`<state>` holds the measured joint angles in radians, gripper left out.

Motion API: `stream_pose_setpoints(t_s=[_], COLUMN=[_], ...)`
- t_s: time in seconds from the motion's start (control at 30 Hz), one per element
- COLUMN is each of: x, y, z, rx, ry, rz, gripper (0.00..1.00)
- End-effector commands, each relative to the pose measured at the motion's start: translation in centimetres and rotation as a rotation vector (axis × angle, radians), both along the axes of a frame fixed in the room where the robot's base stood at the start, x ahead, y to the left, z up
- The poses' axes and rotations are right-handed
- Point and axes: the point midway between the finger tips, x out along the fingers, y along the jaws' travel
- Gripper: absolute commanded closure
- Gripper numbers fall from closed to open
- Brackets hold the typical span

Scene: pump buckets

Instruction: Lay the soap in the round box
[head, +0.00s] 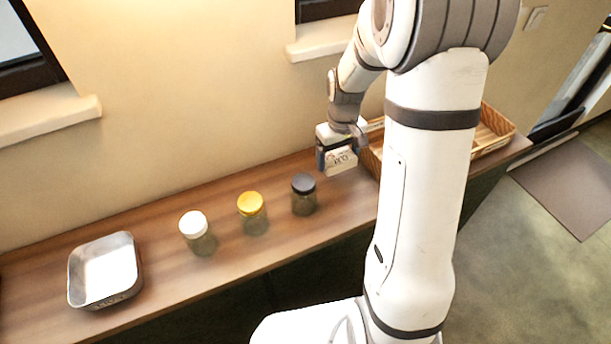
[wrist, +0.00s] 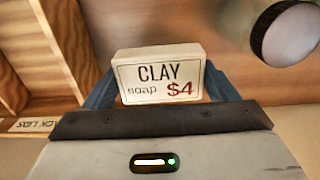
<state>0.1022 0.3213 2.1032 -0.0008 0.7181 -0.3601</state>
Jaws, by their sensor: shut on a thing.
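The soap is a pale block labelled "CLAY soap $4" (wrist: 160,78); in the head view the soap (head: 341,162) is in my gripper at the back of the counter. My gripper (head: 340,154) is shut on it, one blue-grey finger on each side in the wrist view (wrist: 158,90). The soap is held beside the left end of a wooden crate and appears to be above the counter. No clearly round box shows. A metal tray with rounded corners (head: 76,284) is at the far left of the counter.
Jars with white (head: 193,223), yellow (head: 250,203) and black (head: 303,184) lids stand in a row between tray and gripper. The wall rises behind the counter.

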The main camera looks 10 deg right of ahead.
Motion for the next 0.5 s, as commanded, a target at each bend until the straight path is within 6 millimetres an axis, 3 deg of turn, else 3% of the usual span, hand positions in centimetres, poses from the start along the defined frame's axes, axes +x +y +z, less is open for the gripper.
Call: stream_pose_setpoints(t_s=[0.1, 0.5], x=[-0.1, -0.1], y=[-0.4, -1.0], z=[-1.9, -6.4], rx=[0.000, 0.000], ry=[0.003, 0.001], rz=[-0.008, -0.022], gripper=[0.46, 0.46])
